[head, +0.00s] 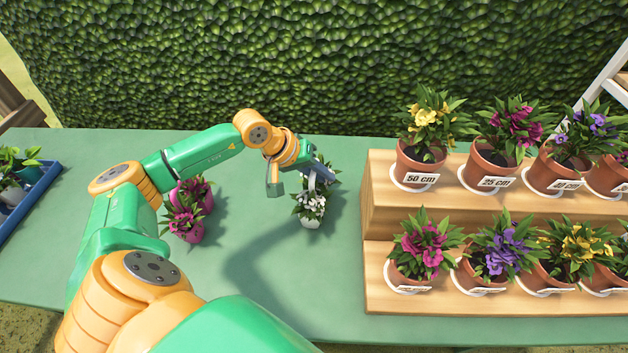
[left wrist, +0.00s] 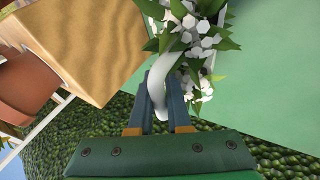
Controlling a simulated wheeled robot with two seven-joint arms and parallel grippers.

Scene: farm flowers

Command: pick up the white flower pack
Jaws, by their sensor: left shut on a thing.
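The white flower pack (head: 312,207) is in the middle of the green table in the head view, with white blooms, green leaves and a white pot. In the left wrist view its white flowers (left wrist: 203,42) and curved white handle (left wrist: 157,85) show close up. My left gripper (head: 318,172) is at the top of the pack; in the left wrist view its two fingers (left wrist: 160,100) are shut on the white handle. I cannot tell whether the pot touches the table. My right gripper is in neither view.
Pink flower packs (head: 186,212) stand left of the white pack, partly behind my left arm. A two-step wooden stand (head: 380,225) with several potted flowers is at the right. A blue tray (head: 38,190) with plants is at the far left. A hedge (head: 300,60) rises behind the table (head: 260,310).

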